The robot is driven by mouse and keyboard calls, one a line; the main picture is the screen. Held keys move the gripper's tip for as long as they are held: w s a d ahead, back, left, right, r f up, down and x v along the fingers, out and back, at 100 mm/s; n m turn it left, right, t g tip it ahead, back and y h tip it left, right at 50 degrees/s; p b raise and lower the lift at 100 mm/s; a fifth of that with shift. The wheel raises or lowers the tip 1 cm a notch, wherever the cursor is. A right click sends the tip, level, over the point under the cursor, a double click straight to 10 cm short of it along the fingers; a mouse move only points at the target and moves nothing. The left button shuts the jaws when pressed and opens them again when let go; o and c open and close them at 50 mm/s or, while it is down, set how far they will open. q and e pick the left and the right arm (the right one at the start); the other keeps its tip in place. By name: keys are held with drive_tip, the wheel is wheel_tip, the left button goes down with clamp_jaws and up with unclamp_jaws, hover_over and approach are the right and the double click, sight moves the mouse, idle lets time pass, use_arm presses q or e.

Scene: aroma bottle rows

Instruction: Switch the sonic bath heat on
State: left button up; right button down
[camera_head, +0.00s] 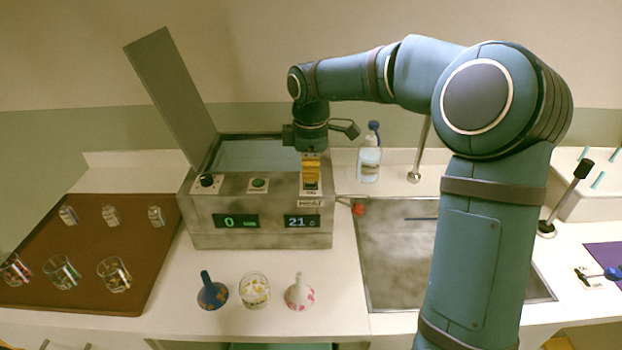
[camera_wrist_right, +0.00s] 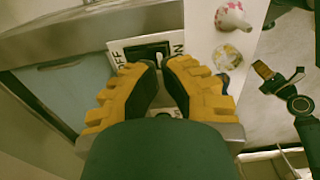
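The sonic bath (camera_head: 262,238) is a grey box with its lid (camera_head: 170,90) raised. Its displays read 0 (camera_head: 235,221) in green and 21 C (camera_head: 302,221) in blue. The HEAT label (camera_head: 311,203) is below the right-hand switch. In the wrist view the switch plate (camera_wrist_right: 118,50) reads OFF and ON, with a black rocker (camera_wrist_right: 150,52) partly hidden. My right gripper (camera_head: 311,183) points down over this switch, fingertips (camera_wrist_right: 160,65) close together and empty; contact is unclear. My left gripper (camera_wrist_right: 281,72) appears in front of the counter, fingers spread.
A knob (camera_head: 207,181) and green button (camera_head: 258,184) are left on the bath top. A blue flask (camera_head: 212,293), a beaker (camera_head: 254,291) and a pink-spotted flask (camera_head: 299,293) stand in front. A brown tray (camera_head: 85,235) holds glasses; a sink (camera_head: 395,250) and bottle (camera_head: 369,160) are right.

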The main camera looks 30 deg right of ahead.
drive_tip(key=shift+f+b, duration=0.7)
drive_tip(key=shift+f, duration=0.6)
idle(0.6)
drive_tip(key=shift+r, duration=0.1)
drive_tip(key=shift+r+p, duration=0.65)
drive_tip(key=shift+p, duration=0.15)
wheel_tip(320, 180, up, 6)
drive_tip(key=p, duration=0.5)
drive_tip(key=shift+f, duration=0.2)
